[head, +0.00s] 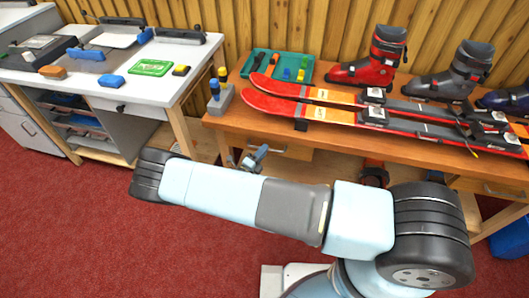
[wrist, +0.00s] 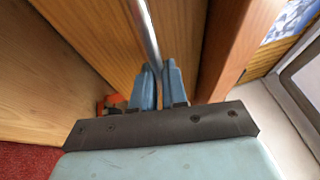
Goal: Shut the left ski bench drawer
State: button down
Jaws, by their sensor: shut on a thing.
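The left ski bench drawer (head: 290,151) is a wooden front under the bench top in the head view, largely hidden behind my arm. How far it stands out, I cannot tell. In the wrist view, a metal bar handle (wrist: 146,35) runs in front of a wooden panel (wrist: 90,30). My gripper (wrist: 157,82) has its blue fingers shut on this bar, one on each side. In the head view, my gripper (head: 254,158) is at the drawer front, below the bench edge.
The ski bench (head: 330,134) carries red skis (head: 330,97), several boots and a green tray (head: 266,70). A wooden post (wrist: 240,40) stands close right of my fingers in the wrist view. A white workbench (head: 120,92) stands at left. Red carpet (head: 70,220) is open in front.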

jog(key=c, duration=1.2)
grip_release()
jog(key=shift+w+f, duration=0.15)
jog(key=shift+w, duration=0.15)
jog(key=shift+s, duration=0.1)
jog(key=v, duration=1.3)
jog(key=shift+s+a, duration=0.15)
jog(key=shift+s, duration=0.15)
